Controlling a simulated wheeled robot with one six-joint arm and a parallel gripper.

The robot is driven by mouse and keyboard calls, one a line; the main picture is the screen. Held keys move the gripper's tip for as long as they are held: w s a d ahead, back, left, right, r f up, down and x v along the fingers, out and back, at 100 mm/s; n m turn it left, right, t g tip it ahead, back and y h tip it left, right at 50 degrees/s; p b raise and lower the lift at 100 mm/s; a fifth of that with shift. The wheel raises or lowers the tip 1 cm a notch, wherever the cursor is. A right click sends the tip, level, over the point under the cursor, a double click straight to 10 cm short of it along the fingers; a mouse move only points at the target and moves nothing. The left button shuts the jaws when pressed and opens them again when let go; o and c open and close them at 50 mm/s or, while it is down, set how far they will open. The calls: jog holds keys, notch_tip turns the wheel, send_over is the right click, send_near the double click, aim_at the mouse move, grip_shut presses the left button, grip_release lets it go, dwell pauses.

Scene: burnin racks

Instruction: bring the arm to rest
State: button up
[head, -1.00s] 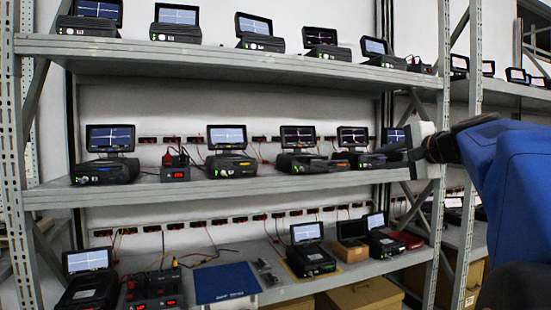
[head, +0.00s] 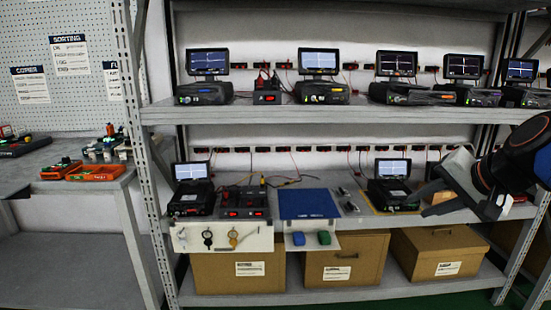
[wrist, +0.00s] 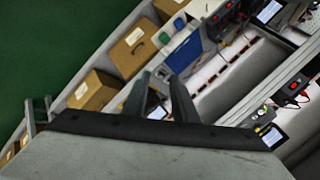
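My gripper (head: 428,200) is at the right of the head view, in front of the rack's lower shelf. My dark and blue arm comes in from the right edge. In the wrist view the two grey fingers (wrist: 160,88) stand apart with a gap between them. I see nothing held between them. The wrist view is tilted, with shelf, boxes and green floor behind the fingers. I cannot tell how far the fingers are from the shelf.
The metal rack (head: 365,113) carries several units with small screens. A blue mat (head: 308,203) lies on the lower shelf. Cardboard boxes (head: 238,272) stand below. A grey workbench (head: 62,185) with orange trays (head: 95,172) is at the left, before a pegboard (head: 75,25).

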jog(key=s+a+f+n+g+h, duration=0.1)
jog(key=s+a+f+n+g, duration=0.1)
jog(key=s+f+n, duration=0.2)
jog(key=s+a+f+n+g+h, duration=0.1)
jog(key=s+f+n, duration=0.4)
jog(key=s+f, duration=0.5)
notch_tip(320, 180, down, 4)
jog(key=shift+a+f+g+h, duration=0.3)
jog(key=shift+a+g, duration=0.1)
jog(key=shift+a, duration=0.1)
jog(key=shift+s+r, duration=0.1)
